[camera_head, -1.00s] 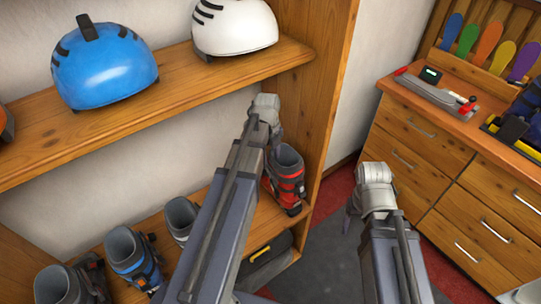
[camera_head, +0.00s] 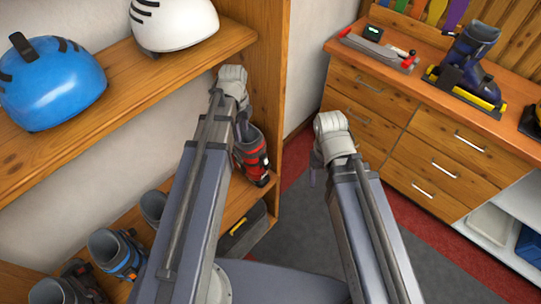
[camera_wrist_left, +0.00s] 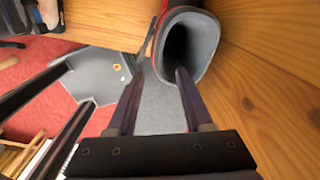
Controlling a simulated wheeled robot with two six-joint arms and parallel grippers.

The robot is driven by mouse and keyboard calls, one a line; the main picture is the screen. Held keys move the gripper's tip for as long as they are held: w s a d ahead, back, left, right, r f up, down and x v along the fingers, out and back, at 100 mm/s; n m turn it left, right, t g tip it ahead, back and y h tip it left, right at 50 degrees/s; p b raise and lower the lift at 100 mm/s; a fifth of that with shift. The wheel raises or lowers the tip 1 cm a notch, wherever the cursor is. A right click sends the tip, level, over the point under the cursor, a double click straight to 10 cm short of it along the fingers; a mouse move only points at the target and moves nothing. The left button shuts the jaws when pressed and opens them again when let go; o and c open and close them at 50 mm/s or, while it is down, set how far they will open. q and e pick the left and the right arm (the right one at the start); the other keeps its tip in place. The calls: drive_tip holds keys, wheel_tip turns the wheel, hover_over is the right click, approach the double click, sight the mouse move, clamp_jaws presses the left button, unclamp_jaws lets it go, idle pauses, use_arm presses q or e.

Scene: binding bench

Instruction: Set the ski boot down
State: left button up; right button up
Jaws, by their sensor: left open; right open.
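A red and black ski boot (camera_head: 252,160) with a grey liner is at the right end of the lower shelf, partly hidden by my left arm. My left gripper (camera_wrist_left: 157,82) is open. In the left wrist view the boot's open cuff (camera_wrist_left: 188,45) lies just beyond the fingers, and the right fingertip overlaps its near rim; I cannot tell whether they touch. My right gripper (camera_head: 316,172) is open and empty, in the air right of the shelf unit. A dark blue boot (camera_head: 472,62) stands on the workbench in a yellow and black fixture (camera_head: 487,98).
Several other boots, one of them blue (camera_head: 115,252), stand along the lower shelf (camera_head: 232,203). A dark case (camera_head: 243,230) lies below. Blue (camera_head: 50,85) and white (camera_head: 172,22) helmets sit on the upper shelf. The wooden drawer bench (camera_head: 400,120) is at right; open floor lies between.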

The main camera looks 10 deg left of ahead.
use_arm(q)
drive_tip(key=s+d+n+y, duration=0.1)
drive_tip(key=s+d+n, duration=1.1)
drive_tip(key=d+n, duration=0.4)
drive_tip(key=shift+s+n, duration=0.3)
drive_tip(key=shift+d, duration=0.1)
